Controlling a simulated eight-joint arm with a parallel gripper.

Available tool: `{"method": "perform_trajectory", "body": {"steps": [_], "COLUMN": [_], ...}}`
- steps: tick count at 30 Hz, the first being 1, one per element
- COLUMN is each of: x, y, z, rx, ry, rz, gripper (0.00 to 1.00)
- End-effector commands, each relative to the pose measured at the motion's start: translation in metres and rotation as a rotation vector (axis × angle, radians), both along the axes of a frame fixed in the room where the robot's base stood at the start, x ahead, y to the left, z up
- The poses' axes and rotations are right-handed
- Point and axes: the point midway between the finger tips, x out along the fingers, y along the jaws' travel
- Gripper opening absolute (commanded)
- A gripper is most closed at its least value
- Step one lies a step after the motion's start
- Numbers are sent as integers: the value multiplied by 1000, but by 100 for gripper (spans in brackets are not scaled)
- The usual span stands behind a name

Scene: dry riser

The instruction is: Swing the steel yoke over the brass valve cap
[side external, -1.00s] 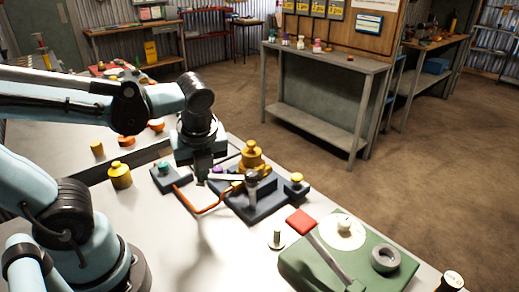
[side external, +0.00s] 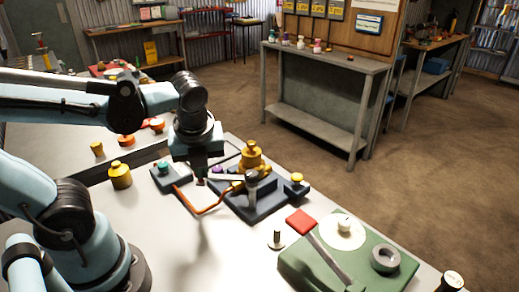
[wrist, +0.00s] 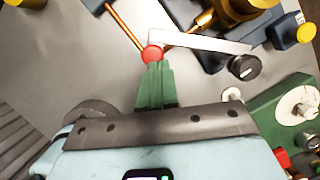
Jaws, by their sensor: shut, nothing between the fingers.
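The steel yoke (side external: 226,178) is a flat silver bar, running left from a black pivot knob (side external: 252,177). It also shows in the wrist view (wrist: 205,44), with a red round knob (wrist: 152,54) at its left end. The brass valve cap (side external: 251,156) stands behind the bar, on the dark base; the yoke lies beside it, not over it. My gripper (side external: 201,173) is shut and empty, pointing down at the bar's left end. In the wrist view its green fingers (wrist: 154,68) meet the red knob's edge; I cannot tell whether they touch.
A yellow knob (side external: 297,179) stands right of the valve. A green block (side external: 300,262) with a red-handled tool lies at front right.

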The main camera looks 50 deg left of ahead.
Motion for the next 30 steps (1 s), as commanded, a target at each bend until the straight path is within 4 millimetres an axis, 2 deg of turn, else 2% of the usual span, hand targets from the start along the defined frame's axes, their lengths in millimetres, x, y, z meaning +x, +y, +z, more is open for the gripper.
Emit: {"method": "perform_trajectory", "body": {"steps": [9, 17, 23, 30], "x": [3, 11, 23, 41], "y": [5, 15, 27, 38], "z": [0, 0, 0, 0], "rx": [0, 0, -1, 1], "ry": [-1, 0, -1, -1], "rz": [-105, -104, -244, -240], "gripper": [0, 0, 0, 0]}}
